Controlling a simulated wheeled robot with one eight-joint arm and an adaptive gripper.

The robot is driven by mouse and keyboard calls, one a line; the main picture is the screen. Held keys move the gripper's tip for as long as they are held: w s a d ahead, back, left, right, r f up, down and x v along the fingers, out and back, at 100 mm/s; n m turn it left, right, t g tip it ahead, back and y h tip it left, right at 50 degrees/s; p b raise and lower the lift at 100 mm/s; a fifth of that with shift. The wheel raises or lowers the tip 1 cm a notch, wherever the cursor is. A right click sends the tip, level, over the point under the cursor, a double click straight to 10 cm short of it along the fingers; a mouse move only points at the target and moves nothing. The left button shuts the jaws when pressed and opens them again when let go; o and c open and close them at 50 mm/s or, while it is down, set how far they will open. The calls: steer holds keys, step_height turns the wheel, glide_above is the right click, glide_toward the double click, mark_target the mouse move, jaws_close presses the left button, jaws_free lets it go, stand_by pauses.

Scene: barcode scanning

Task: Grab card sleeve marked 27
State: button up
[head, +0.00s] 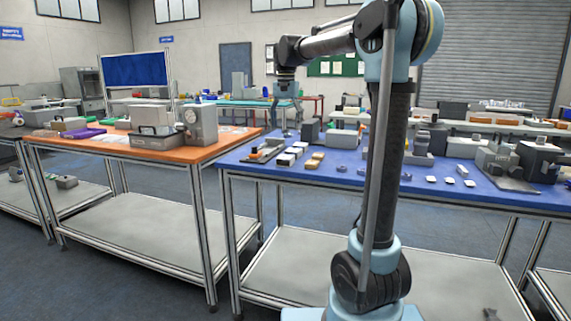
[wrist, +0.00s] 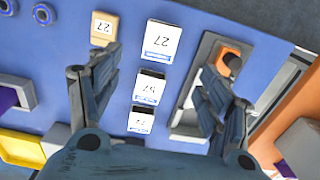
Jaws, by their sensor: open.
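A white card sleeve marked 27 (wrist: 162,40), with a blue strip along one edge, lies on the blue table in the wrist view. Its number appears upside down. Below it in that row are a sleeve marked 57 (wrist: 147,88) and another sleeve (wrist: 141,121) whose number is hard to read. A small tan block also marked 27 (wrist: 104,28) sits to the left. My gripper (wrist: 160,64) is open and empty; its fingers straddle the row from above, with the 27 sleeve just beyond the fingertips. In the head view my gripper (head: 285,106) hangs above the blue table's left end.
A grey fixture (wrist: 187,118) with an orange and black item (wrist: 229,62) stands close by my right finger. A yellow tray (wrist: 20,148) is at lower left. In the head view, an orange table (head: 120,148) adjoins the blue table (head: 345,171), which carries several boxes and devices.

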mark_target(285, 157)
step_height(285, 157, down, 12)
steer(key=shift+f, duration=0.15)
steer(key=c, duration=0.9)
